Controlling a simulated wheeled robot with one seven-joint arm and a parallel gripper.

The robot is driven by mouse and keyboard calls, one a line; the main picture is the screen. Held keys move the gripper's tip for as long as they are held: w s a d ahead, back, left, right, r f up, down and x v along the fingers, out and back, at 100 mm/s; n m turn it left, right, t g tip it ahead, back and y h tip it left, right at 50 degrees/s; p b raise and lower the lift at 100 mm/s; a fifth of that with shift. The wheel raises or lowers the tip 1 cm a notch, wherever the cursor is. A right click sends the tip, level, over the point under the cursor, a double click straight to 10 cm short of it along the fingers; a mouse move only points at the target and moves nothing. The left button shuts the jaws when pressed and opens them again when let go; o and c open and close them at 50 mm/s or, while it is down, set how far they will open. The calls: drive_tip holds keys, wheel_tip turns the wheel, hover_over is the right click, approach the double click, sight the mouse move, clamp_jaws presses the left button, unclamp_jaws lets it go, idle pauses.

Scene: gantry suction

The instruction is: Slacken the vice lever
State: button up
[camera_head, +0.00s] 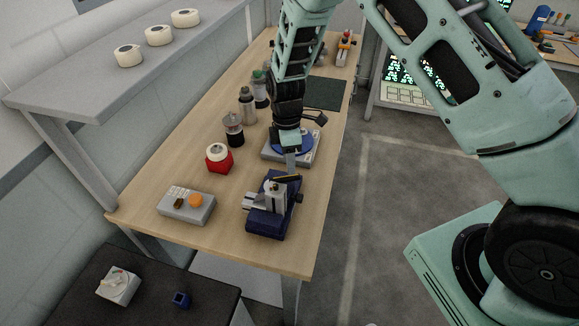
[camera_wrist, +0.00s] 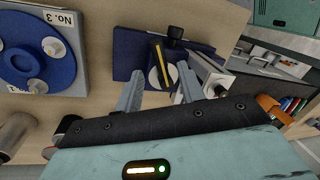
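The vice (camera_head: 263,221) has a dark blue body and grey metal jaws, and stands near the front right of the wooden bench. Its lever (camera_head: 287,178), a thin yellow and black bar, lies across the vice's far end. In the wrist view the lever (camera_wrist: 164,66) sits over a round grey part of the blue vice (camera_wrist: 128,50). My gripper (camera_head: 291,172) points down at the lever end of the vice. In the wrist view my gripper (camera_wrist: 160,72) has its two fingers spread, with the lever showing between and beyond their tips. I cannot tell whether either finger touches it.
A grey fixture with a blue disc (camera_head: 304,149) stands just behind my gripper. A control box with an orange button (camera_head: 187,206), a red holder with a white roll (camera_head: 218,160) and several bottles stand to the left. Floor is open to the right.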

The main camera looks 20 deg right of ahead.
sight(286, 180)
drive_tip(key=shift+s+f+p, duration=0.2)
drive_tip(key=shift+f+p, duration=0.1)
drive_tip(key=shift+f, duration=0.8)
drive_tip(key=shift+s+f+p, duration=0.2)
drive_tip(key=shift+f+p, duration=0.05)
drive_tip(key=shift+f, duration=0.85)
clamp_jaws()
